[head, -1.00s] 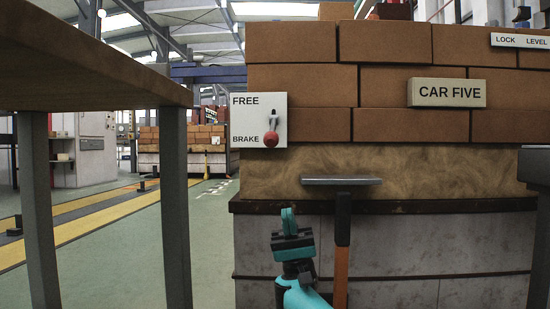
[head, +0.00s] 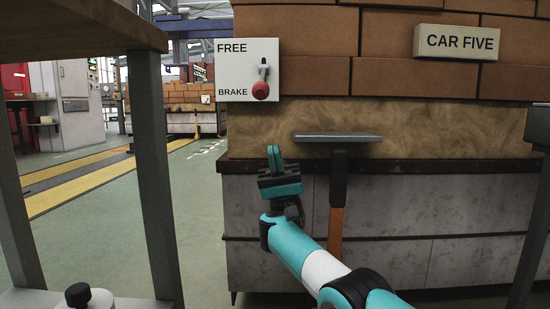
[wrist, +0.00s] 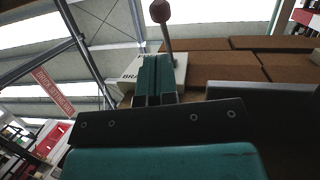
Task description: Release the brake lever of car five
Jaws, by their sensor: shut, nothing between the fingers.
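The brake lever (head: 261,90) of car five has a red ball knob. It sits on a white plate (head: 230,69) marked FREE at the top and BRAKE at the bottom, with the knob down beside BRAKE. A CAR FIVE sign (head: 457,41) is fixed to the bricks at the right. My gripper (head: 274,156) is shut and empty, pointing up, below the plate and apart from the knob. In the wrist view, the closed fingers (wrist: 156,75) stand in front of the plate (wrist: 181,70), and the red knob (wrist: 161,11) shows above them.
A hammer-like tool with a flat grey head (head: 338,138) and orange handle (head: 335,228) is upright to the right of my gripper. A table (head: 80,35) with grey legs stands close at the left. Green floor is open behind it.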

